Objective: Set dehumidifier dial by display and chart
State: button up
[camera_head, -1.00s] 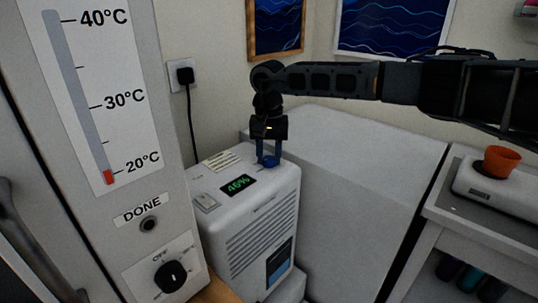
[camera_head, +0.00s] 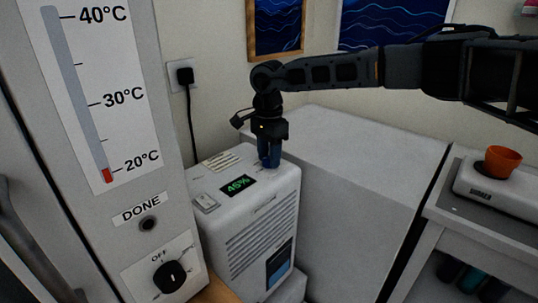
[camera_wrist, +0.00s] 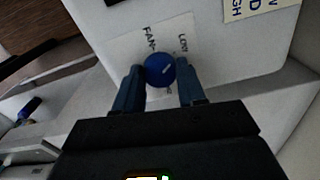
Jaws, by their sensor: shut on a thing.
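The white dehumidifier (camera_head: 255,228) stands in the middle of the head view. Its green display (camera_head: 238,185) reads about 46%, though the last digit is small. A pale chart label (camera_head: 222,160) lies on its top behind the display; part of it also shows in the wrist view (camera_wrist: 247,8). The blue dial (camera_wrist: 160,70) has a pale pointer mark and sits on a white plate with "LOW" and "FAN" lettering; other lettering is hidden. My gripper (camera_head: 269,160) points down over the dial, its blue fingers shut on it from both sides.
A tall panel with a thermometer strip (camera_head: 76,95), a "DONE" button (camera_head: 148,223) and a black knob (camera_head: 170,277) stands close on the left. A large white cabinet (camera_head: 350,170) is right of the dehumidifier.

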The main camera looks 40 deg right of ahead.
jog(key=shift+m, duration=0.6)
jog(key=o, duration=1.1)
jog(key=shift+c, duration=0.2)
jog(key=shift+r+b, duration=0.3)
jog(key=shift+r, duration=3.65)
